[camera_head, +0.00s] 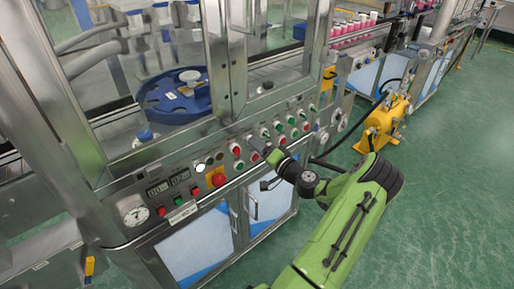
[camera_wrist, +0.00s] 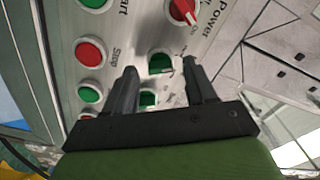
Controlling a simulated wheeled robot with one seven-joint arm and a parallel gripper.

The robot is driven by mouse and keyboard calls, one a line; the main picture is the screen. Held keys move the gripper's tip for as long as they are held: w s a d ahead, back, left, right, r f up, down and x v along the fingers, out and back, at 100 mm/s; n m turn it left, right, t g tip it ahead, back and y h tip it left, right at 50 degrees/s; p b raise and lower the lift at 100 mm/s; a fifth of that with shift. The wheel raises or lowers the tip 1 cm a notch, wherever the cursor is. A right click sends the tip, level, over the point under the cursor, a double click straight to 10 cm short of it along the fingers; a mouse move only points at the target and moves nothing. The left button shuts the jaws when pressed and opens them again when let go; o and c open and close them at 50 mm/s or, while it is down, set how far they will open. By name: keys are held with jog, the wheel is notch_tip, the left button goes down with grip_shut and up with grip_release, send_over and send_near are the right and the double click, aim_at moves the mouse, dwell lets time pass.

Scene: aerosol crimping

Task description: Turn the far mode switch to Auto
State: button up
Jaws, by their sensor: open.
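The machine's control panel carries rows of switches and buttons (camera_head: 278,127). My gripper (camera_wrist: 159,66) is open, its two dark fingers pointing at the panel; in the head view its tip (camera_head: 257,146) is close to the panel face. In the wrist view a green switch (camera_wrist: 160,63) shows between the fingertips, and a second green switch (camera_wrist: 148,99) shows lower between the fingers. I cannot read a mode or Auto label, nor tell which switch is the far mode switch or how it is set. Whether the fingers touch a switch is unclear.
A red switch (camera_wrist: 183,12) labelled Power is above the fingertips. Red (camera_wrist: 90,53) and green (camera_wrist: 90,93) buttons line the left finger's side. A red emergency button (camera_head: 218,180) is left along the panel. A yellow unit (camera_head: 384,124) stands on open green floor (camera_head: 440,200).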

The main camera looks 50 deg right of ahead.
jog(key=shift+w+d, duration=0.15)
jog(key=shift+w, duration=0.5)
grip_shut()
jog(key=shift+m, duration=0.3)
jog(key=m+p, duration=0.6)
jog(key=m, duration=0.5)
jog(key=shift+p, duration=0.4)
jog(key=shift+f+m, duration=0.1)
jog(key=shift+m, duration=0.2)
grip_release()
